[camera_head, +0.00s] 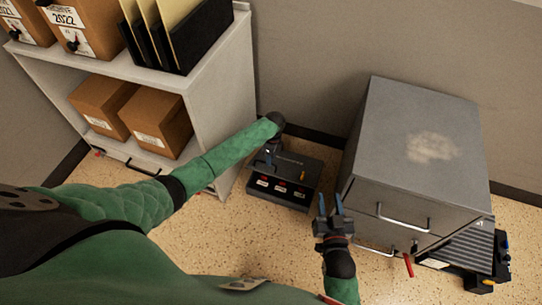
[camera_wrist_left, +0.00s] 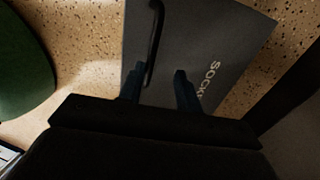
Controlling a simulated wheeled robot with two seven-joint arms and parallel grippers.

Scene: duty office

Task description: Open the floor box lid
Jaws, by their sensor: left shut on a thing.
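The dark grey floor box (camera_head: 311,181) sits on the floor between the shelf and the metal cabinet. Its black front strip carries several red-marked parts. Its grey lid (camera_wrist_left: 235,35) shows printed lettering in the left wrist view, partly cut off; the lid's exact angle is hard to tell. A thin black handle (camera_wrist_left: 156,35) rises from the lid. My left gripper (camera_head: 270,153) is at the lid's far left side, its fingers (camera_wrist_left: 160,88) on either side of the handle and shut on it. My right gripper (camera_head: 331,204) is open and empty, near the cabinet's front left corner.
The white shelf unit (camera_head: 225,80) with cartons stands close on the left. The grey metal cabinet (camera_head: 385,130) with drawer handles stands close on the right. A dark ribbed object (camera_head: 465,250) lies beside the cabinet. Speckled floor (camera_head: 225,240) is free in front of the box.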

